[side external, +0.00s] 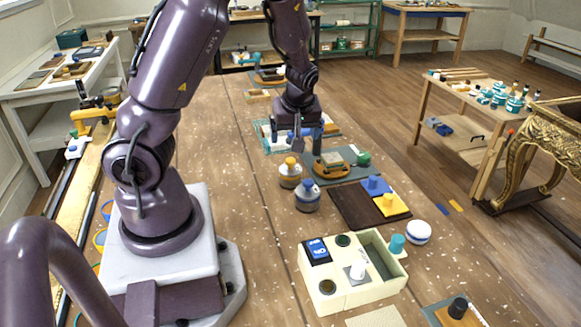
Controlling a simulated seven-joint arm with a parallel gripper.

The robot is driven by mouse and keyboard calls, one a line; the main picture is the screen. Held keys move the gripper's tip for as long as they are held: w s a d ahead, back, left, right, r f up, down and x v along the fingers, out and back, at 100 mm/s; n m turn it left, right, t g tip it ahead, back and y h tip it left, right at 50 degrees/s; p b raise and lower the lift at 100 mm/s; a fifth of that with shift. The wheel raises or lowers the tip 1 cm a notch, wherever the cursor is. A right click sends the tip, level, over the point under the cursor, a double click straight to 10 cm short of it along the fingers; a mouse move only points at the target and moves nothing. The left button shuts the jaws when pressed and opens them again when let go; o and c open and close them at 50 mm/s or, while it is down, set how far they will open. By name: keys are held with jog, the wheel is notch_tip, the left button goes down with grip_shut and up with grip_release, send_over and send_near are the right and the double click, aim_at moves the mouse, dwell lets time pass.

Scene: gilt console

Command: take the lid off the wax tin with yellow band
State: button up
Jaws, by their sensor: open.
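A small round tin (290,178) stands on the brown bench top below my gripper, with a yellow-orange knob (290,162) on its top. It looks like the wax tin with the yellow band, but the band is too small to make out clearly. Its lid appears to be on. My gripper (308,146) hangs above and slightly behind this tin, pointing down. Its fingers are apart with nothing between them, and they do not appear to touch the tin.
A similar tin with a blue knob (308,198) stands close in front. A green mat (340,178) with a wooden tool is to the right. A dark board (352,212) holds blue and yellow blocks. A cream compartment box (325,296) stands nearer. Bare bench lies left of the tins.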

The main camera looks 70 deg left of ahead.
aim_at(291, 160)
jog(key=x, duration=1.2)
jog(key=shift+f, duration=0.25)
jog(key=c, duration=0.9)
